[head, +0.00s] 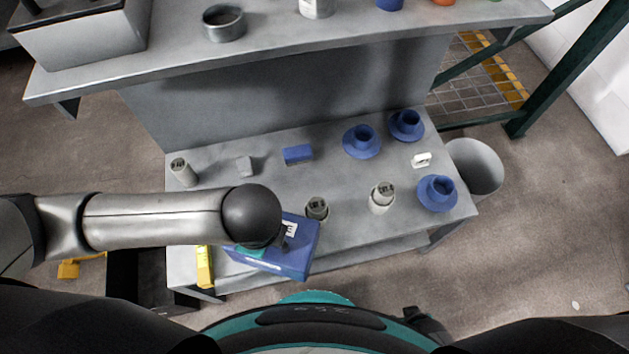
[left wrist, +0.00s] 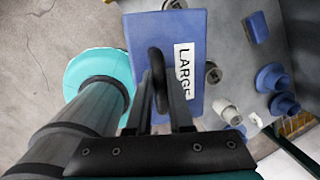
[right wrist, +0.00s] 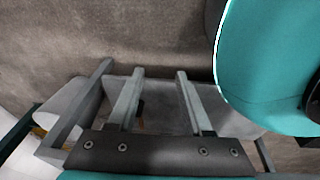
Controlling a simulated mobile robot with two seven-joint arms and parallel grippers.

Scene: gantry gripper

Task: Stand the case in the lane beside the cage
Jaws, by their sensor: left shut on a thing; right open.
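The blue case (head: 300,262) has a white label and is held over the front edge of the grey table. In the left wrist view, the case (left wrist: 190,35) shows its LARGE label and a dark loop handle. My left gripper (left wrist: 160,82) is shut on the case at its handle; in the head view the forearm and wrist partly cover it. My right gripper (right wrist: 155,76) is open, with nothing between its fingers. In the head view only a small dark part of it (head: 425,325) shows at the bottom. I cannot make out a cage or a lane for certain.
The table (head: 225,215) holds a small blue block (head: 298,154), blue flanged parts (head: 362,142), labelled grey cylinders (head: 383,198) and a white piece (head: 421,160). A shelf (head: 270,45) overhangs its back. A grey bin (head: 474,168) stands right, near a green frame (head: 540,85).

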